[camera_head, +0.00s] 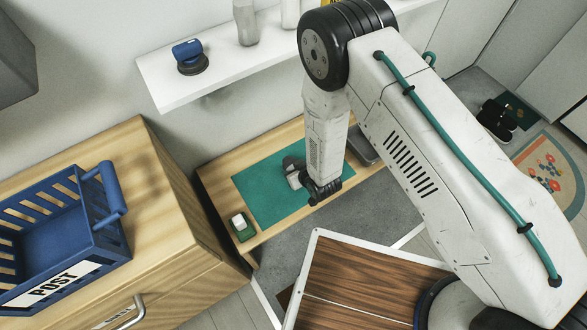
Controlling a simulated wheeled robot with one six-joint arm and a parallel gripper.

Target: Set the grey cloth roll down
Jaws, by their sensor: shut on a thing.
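My gripper (304,186) is at the end of my arm, low over the teal mat (262,203) on the wooden bench (222,182). It is shut on the grey cloth roll (293,179), of which only a small pale piece shows at the left of the dark fingers. The rest of the roll is hidden by the gripper. I cannot tell whether the roll touches the mat.
A small green dish with a white block (238,221) sits at the bench's left front. A grey tray (364,153) lies right of the mat, partly behind my arm. A blue POST crate (112,236) stands on the wooden cabinet (165,190) at left. The mat's left part is clear.

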